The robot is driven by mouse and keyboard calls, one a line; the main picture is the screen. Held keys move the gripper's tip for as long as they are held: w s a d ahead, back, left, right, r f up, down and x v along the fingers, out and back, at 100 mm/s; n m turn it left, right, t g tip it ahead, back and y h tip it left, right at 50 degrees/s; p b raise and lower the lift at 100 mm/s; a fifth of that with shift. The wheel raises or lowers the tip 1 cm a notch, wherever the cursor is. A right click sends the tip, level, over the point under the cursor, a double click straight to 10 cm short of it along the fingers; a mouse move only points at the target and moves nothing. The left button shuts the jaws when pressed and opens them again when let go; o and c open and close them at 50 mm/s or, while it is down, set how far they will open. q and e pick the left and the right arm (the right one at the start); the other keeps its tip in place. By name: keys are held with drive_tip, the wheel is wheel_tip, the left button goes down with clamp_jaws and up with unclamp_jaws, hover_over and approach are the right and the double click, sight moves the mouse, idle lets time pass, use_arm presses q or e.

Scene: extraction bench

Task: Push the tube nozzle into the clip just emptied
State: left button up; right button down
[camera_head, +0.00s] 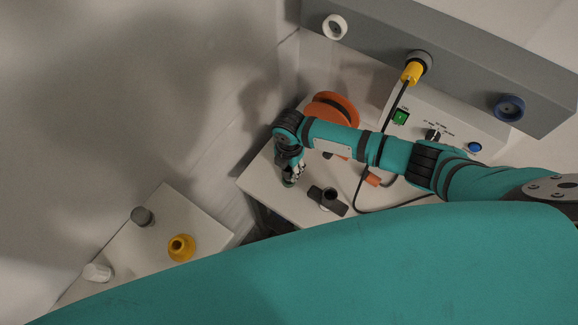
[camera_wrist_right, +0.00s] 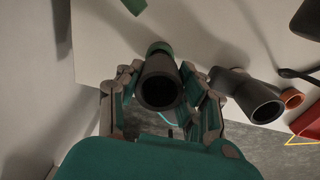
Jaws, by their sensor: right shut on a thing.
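My right gripper (camera_head: 291,178) is low over the left end of the white bench. In the wrist view its fingers (camera_wrist_right: 162,98) are shut around a dark, hollow, tube-like piece (camera_wrist_right: 160,82) with a green part (camera_wrist_right: 160,48) beyond it. I cannot tell whether this piece is the tube nozzle. A second dark piece (camera_head: 327,199) with a round open stub lies just right of the gripper; it also shows in the wrist view (camera_wrist_right: 252,97). I cannot tell which thing is the emptied clip. My left gripper is not in view.
The grey wall rail carries a white ring (camera_head: 335,26), a yellow plug (camera_head: 411,72) and a blue ring (camera_head: 509,107). A black cable (camera_head: 384,135) hangs from the plug. An orange reel (camera_head: 332,107) stands behind my forearm. Grey (camera_head: 143,216), yellow (camera_head: 180,247) and white (camera_head: 97,272) pieces stand lower left.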

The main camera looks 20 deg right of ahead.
drive_tip(key=shift+f, duration=0.25)
drive_tip(key=c, duration=0.8)
unclamp_jaws()
drive_tip(key=shift+o, duration=0.2)
wheel_tip(320, 180, up, 12)
drive_tip(key=shift+s, duration=0.1)
